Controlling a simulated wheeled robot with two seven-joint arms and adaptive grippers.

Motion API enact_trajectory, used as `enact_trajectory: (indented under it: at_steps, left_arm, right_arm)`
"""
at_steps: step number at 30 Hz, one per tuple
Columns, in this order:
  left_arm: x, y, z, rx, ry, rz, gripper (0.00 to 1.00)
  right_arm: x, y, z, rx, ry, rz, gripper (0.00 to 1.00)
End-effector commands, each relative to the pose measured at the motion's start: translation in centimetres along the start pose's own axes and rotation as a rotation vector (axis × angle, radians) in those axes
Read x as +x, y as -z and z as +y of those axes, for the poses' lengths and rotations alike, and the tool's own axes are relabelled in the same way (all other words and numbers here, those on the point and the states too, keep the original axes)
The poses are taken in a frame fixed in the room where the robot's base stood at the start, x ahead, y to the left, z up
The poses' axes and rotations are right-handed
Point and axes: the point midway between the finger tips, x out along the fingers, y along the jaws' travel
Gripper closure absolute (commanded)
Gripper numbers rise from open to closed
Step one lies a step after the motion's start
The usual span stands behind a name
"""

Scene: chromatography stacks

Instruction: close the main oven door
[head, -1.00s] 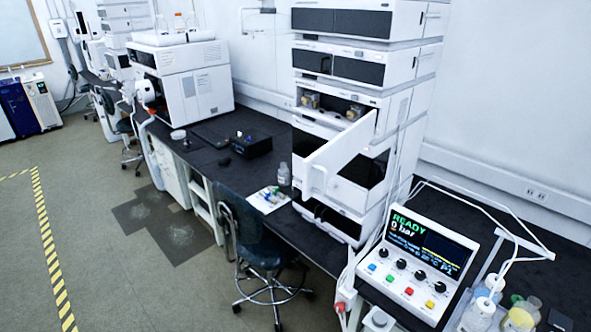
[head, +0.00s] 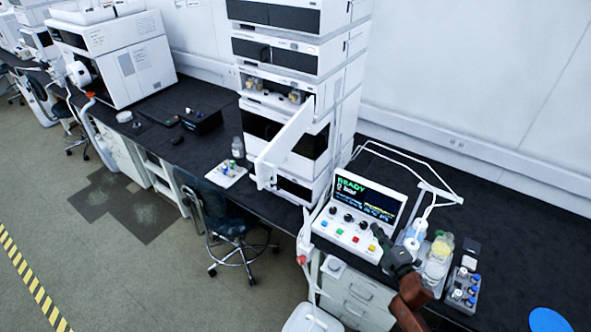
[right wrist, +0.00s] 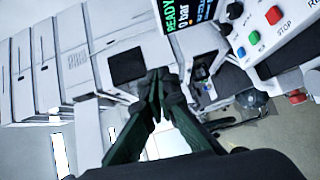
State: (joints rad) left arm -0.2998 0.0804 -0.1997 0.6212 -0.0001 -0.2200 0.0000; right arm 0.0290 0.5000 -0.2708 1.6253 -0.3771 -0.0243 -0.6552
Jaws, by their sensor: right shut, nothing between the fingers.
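The main oven door (head: 283,143) is a white panel on the tall white instrument stack (head: 345,95). It stands open, swung out toward the front of the bench, with a dark compartment (head: 310,143) showing behind it. My right gripper (head: 376,230) is shut and empty, in front of the control box at the lower right, apart from the door and to its right. In the right wrist view its dark fingers (right wrist: 157,78) are together, with the white stack (right wrist: 62,50) to their left. My left gripper is not in view.
A control box (head: 352,217) reading READY stands right of the stack. Bottles (head: 437,255) and a vial rack (head: 463,288) are close to my right arm. A chair (head: 215,210) stands before the bench. A small white tray (head: 227,173) lies left of the door.

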Motion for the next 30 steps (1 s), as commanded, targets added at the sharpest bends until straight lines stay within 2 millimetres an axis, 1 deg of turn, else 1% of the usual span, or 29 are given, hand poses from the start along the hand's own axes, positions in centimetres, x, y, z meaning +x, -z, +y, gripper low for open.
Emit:
enact_trajectory:
  at_steps: [1, 2, 3, 5, 6, 7, 9, 12, 15, 18, 23, 30]
  left_arm:
    - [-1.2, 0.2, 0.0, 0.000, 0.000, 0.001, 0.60]
    - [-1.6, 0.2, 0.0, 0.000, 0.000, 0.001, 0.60]
    - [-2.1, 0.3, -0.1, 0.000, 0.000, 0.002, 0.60]
    - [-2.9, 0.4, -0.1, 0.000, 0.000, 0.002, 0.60]
    - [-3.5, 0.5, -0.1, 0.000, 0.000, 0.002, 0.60]
    - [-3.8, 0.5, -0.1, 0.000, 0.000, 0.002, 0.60]
    - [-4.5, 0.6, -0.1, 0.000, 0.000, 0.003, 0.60]
    - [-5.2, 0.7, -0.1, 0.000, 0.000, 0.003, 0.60]
    - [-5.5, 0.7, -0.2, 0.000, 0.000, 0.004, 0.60]
    - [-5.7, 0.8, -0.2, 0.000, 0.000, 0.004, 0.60]
    - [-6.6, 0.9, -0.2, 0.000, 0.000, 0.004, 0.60]
    - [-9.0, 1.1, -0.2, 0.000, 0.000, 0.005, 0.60]
  right_arm:
    - [1.3, 2.0, 6.5, -0.160, -0.093, 0.092, 1.00]
    - [1.7, 3.5, 9.8, -0.263, -0.151, 0.150, 1.00]
    - [1.9, 5.7, 14.0, -0.407, -0.232, 0.230, 1.00]
    - [1.6, 9.3, 19.6, -0.631, -0.357, 0.348, 1.00]
    - [0.9, 11.7, 22.9, -0.781, -0.440, 0.424, 1.00]
    - [0.2, 13.4, 24.8, -0.886, -0.498, 0.479, 1.00]
    - [-1.4, 16.5, 27.9, -1.099, -0.616, 0.587, 1.00]
    - [-3.7, 19.2, 30.1, -1.321, -0.741, 0.705, 1.00]
    - [-5.1, 20.5, 30.9, -1.450, -0.816, 0.777, 1.00]
    - [-5.6, 21.2, 31.1, -1.503, -0.849, 0.809, 1.00]
    - [-4.9, 22.8, 31.2, -1.508, -0.857, 0.815, 1.00]
    - [-2.5, 27.0, 31.4, -1.504, -0.856, 0.812, 1.00]
